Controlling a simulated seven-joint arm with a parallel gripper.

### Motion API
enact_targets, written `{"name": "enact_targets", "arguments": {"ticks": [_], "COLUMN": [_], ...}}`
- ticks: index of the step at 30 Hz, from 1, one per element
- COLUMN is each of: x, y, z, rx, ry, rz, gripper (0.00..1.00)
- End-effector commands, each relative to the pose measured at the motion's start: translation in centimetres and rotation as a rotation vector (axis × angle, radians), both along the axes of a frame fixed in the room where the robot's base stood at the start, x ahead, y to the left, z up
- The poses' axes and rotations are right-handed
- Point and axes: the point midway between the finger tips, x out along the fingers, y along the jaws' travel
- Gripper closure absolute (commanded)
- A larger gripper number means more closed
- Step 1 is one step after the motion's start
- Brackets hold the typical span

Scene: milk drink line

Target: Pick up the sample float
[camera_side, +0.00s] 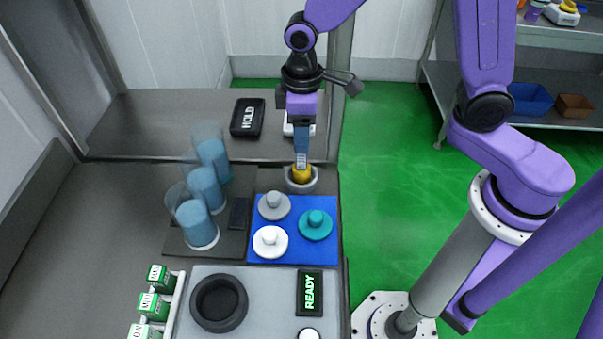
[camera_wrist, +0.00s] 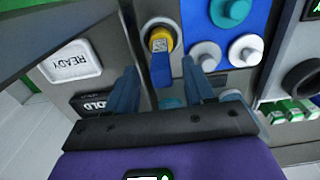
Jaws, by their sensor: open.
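The likely sample float is a yellow piece (camera_side: 302,174) with a pale patterned label, seated upright in a round grey holder (camera_side: 300,187) at the back of the work area. It also shows in the wrist view (camera_wrist: 160,40), top centre, beyond my fingertips. My gripper (camera_side: 302,155) points down right over it in the side view. Whether the fingertips touch the float cannot be told. Its lower part is hidden inside the holder.
A blue mat (camera_side: 285,251) in front holds grey (camera_side: 274,212), teal (camera_side: 315,232) and white (camera_side: 270,247) knobbed discs. Tall clear cylinders with blue contents (camera_side: 197,222) stand to the left. A black HOLD sign (camera_side: 247,118) lies behind left. A dark ring (camera_side: 218,329) is nearer.

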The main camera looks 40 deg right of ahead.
Motion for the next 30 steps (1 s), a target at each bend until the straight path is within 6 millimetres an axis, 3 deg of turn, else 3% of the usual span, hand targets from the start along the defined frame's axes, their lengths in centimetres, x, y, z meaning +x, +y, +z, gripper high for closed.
{"name": "enact_targets", "arguments": {"ticks": [9, 18, 23, 30], "x": [-0.1, 0.0, 0.0, 0.0], "y": [0.2, 0.2, 0.2, 0.2], "z": [-3.8, -4.1, -4.1, -4.1], "rx": [-0.002, 0.0, 0.0, 0.0], "ry": [0.002, 0.0, 0.0, 0.0], "rz": [0.001, 0.001, 0.001, 0.001], "gripper": [0.47, 0.47, 0.99, 1.0]}}
